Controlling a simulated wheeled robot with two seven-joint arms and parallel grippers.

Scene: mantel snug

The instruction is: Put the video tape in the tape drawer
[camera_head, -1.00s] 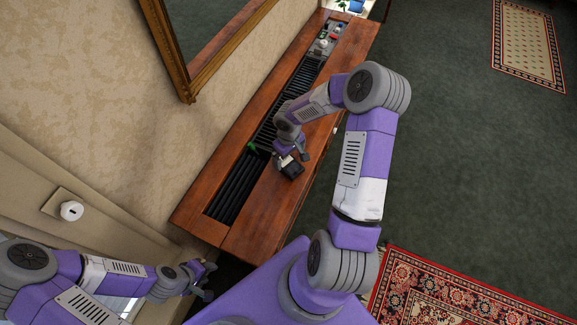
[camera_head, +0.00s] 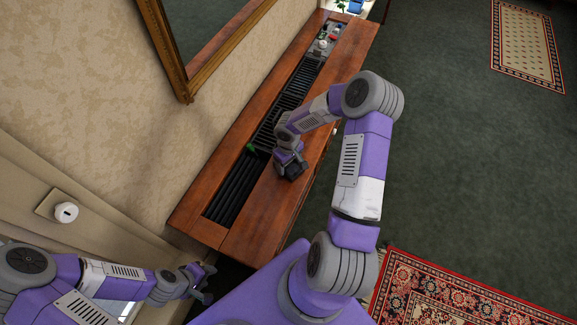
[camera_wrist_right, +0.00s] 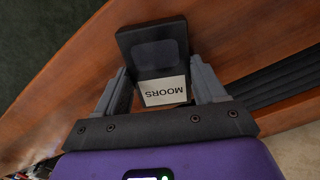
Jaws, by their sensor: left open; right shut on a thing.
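The video tape is a black cassette (camera_wrist_right: 155,45) with a white label reading "MOORS". In the right wrist view it sits between the two grey fingers of my right gripper (camera_wrist_right: 160,88), which is shut on it. In the head view my right gripper (camera_head: 289,167) is low over the wooden top, with the dark tape at its tips and mostly hidden. My left gripper (camera_head: 204,283) is open and empty at lower left, beside the near end of the cabinet. I cannot make out the tape drawer in these views.
The long wooden cabinet (camera_head: 265,210) has a black slatted grille (camera_head: 238,188) along its top. Small items (camera_head: 325,42) stand at its far end. A gilt-framed mirror (camera_head: 180,75) hangs on the wall beside it. Open green carpet (camera_head: 450,150) lies to the right.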

